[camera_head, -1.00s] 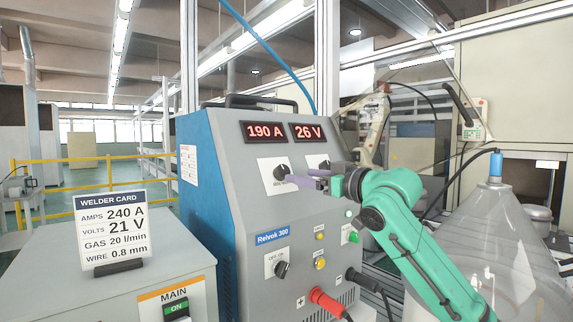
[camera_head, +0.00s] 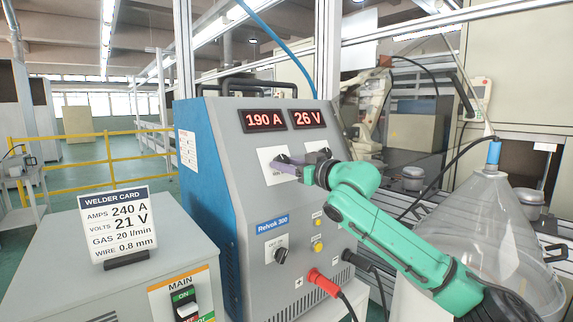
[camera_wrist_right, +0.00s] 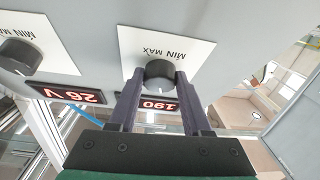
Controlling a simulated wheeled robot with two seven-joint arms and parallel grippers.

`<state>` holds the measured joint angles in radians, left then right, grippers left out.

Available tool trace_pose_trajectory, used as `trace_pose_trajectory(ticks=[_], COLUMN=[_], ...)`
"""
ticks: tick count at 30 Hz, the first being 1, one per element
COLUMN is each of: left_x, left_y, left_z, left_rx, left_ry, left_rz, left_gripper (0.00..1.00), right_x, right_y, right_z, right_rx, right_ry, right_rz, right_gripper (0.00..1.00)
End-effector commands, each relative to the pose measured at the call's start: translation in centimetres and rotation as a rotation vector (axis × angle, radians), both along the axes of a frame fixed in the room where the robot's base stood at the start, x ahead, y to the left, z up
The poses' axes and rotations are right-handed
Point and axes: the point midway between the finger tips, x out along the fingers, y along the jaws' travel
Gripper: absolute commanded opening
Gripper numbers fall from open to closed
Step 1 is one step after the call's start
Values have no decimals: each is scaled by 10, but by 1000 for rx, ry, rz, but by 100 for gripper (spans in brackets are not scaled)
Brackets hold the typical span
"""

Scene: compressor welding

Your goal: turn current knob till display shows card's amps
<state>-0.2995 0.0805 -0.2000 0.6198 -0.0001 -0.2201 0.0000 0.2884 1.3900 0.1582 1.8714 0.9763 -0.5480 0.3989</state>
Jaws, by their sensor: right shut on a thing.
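The welder card (camera_head: 118,222) reads 240 A, 21 V, gas 20 l/min and wire 0.8 mm. The left red display (camera_head: 264,120) on the welder shows 190 A; the right one (camera_head: 308,118) shows 26 V. My right gripper (camera_head: 284,164) reaches the panel from the right and covers most of the current knob. In the right wrist view, upside down, the dark current knob (camera_wrist_right: 159,73) sits between the two fingers (camera_wrist_right: 156,84), which are shut on it. It is on a white MIN–MAX plate below the amps display. My left gripper is out of view.
The voltage knob (camera_wrist_right: 18,55) is close beside the gripped one. Lower on the welder (camera_head: 215,150) are a rotary switch (camera_head: 281,254), lamps and a red plug (camera_head: 322,282). A clear cone-shaped cover (camera_head: 500,240) stands at right, near my arm. A MAIN switch (camera_head: 184,303) is at front left.

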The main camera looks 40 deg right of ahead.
Motion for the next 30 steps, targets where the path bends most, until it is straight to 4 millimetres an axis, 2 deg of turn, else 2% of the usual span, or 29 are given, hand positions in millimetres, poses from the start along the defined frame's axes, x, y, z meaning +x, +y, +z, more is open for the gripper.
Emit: trace_pose_trajectory(ticks=[8, 14, 30], left_x=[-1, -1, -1], left_y=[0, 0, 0], left_z=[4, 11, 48], left_rx=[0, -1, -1], left_ry=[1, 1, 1], left_rz=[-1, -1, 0], left_gripper=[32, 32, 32], right_x=[0, 0, 1], right_y=[1, 3, 8], right_z=[1, 2, 7], right_rx=[49, 150, 586], right_ry=[-2, -4, -14], right_rz=[-25, -79, -317], right_gripper=[0, 0, 0])
